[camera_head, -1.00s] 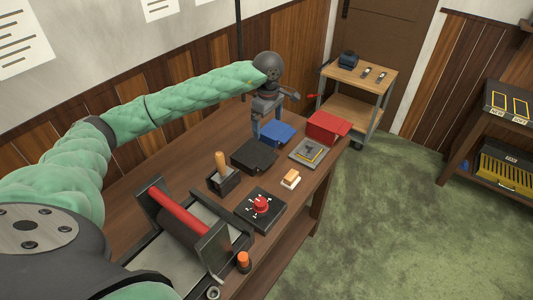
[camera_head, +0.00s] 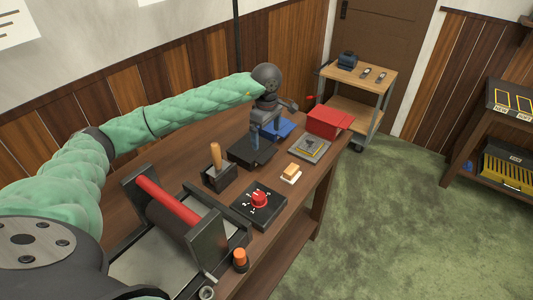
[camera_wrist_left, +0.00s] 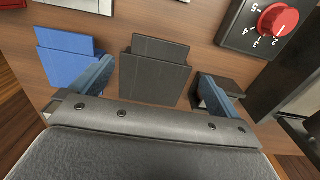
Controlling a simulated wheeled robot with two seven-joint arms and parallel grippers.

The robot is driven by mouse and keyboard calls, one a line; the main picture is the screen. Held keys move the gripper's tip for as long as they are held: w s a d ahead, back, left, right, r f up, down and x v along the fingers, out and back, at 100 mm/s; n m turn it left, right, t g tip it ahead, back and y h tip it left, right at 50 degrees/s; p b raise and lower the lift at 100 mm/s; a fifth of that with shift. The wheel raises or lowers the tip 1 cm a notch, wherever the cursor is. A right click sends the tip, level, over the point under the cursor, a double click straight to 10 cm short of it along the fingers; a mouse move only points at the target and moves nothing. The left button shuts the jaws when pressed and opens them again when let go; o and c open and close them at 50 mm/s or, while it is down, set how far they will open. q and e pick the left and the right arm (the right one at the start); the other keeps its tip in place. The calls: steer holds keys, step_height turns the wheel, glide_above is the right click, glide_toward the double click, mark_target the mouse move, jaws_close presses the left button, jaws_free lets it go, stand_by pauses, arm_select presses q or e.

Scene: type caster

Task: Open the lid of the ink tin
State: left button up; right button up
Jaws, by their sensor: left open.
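A black flat tin (camera_head: 252,150) lies on the wooden table; it also shows in the left wrist view (camera_wrist_left: 152,72) between my fingers. A blue tin (camera_head: 285,126) of like shape lies behind it, and it shows at the left of the wrist view (camera_wrist_left: 66,58). A red box-like tin (camera_head: 328,121) stands at the far end. I cannot tell by any label which one is the ink tin. My left gripper (camera_head: 264,140) is open, pointing down at the black tin, with one finger on either side of it. Contact cannot be told. My right gripper is not seen.
A press with a red roller bar (camera_head: 165,203) fills the near table. A wooden-handled tool in a black holder (camera_head: 218,172), a red-knob dial block (camera_head: 259,203), a small wood-topped block (camera_head: 291,173) and a grey plate (camera_head: 310,148) stand close. A cart (camera_head: 350,110) is beyond.

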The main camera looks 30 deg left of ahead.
mark_target(266, 155)
arm_select(q)
steer(key=shift+f+b, duration=0.65)
steer(key=shift+f, duration=3.1)
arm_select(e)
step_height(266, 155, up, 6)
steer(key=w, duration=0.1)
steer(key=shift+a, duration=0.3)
arm_select(q)
steer(key=c, duration=1.1)
